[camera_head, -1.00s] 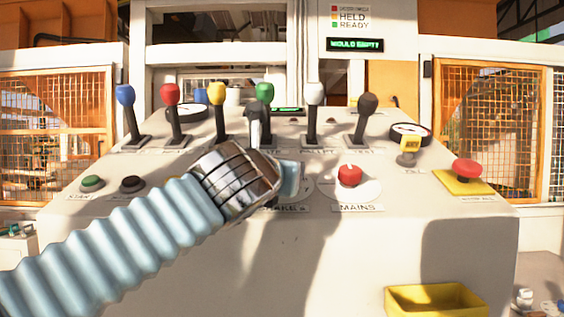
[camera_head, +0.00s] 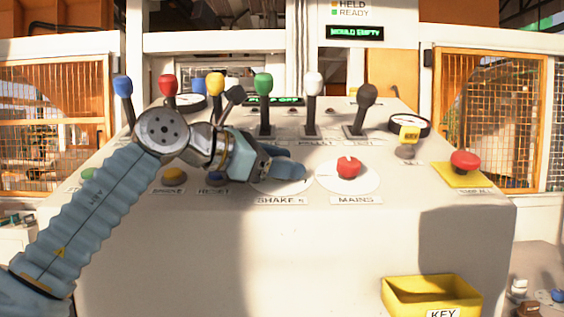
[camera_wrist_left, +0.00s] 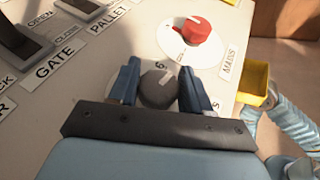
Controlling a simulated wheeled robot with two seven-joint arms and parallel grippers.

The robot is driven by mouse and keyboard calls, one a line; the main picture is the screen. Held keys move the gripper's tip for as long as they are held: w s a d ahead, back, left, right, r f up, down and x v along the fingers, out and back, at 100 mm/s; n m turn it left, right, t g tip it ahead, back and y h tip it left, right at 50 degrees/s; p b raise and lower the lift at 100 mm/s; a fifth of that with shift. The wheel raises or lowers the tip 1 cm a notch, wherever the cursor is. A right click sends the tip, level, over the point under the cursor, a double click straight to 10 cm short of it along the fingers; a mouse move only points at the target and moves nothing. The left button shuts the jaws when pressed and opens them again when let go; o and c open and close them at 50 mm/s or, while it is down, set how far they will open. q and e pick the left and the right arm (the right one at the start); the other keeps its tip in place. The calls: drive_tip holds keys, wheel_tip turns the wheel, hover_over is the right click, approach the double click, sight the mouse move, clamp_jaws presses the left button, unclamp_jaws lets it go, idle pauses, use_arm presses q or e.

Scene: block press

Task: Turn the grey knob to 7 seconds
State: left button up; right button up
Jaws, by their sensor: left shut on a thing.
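The dark grey knob (camera_wrist_left: 157,89) sits on a white round dial marked with numbers, with a "6" readable beside it in the left wrist view. My left gripper (camera_wrist_left: 158,88) has its blue fingers on either side of the knob and is shut on it. In the head view, my left gripper (camera_head: 290,167) comes in from the left over the dial (camera_head: 290,187) above the "SHAKE s" label and hides the knob. The knob's exact setting cannot be read. My right gripper is not in view.
The red mains knob (camera_head: 348,168) stands just right of the dial. Several coloured levers, such as the green one (camera_head: 263,88), rise behind. A red stop button (camera_head: 465,161) on a yellow plate is at right. A yellow key tray (camera_head: 431,295) hangs at lower right.

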use_arm(q)
drive_tip(key=shift+f+m+g, duration=0.1)
drive_tip(key=shift+m+g, duration=0.6)
drive_tip(key=o, duration=0.9)
drive_tip(key=shift+w, duration=0.1)
drive_tip(key=shift+o, duration=0.2)
drive_tip(key=v, duration=1.3)
drive_tip(key=shift+a, duration=0.4)
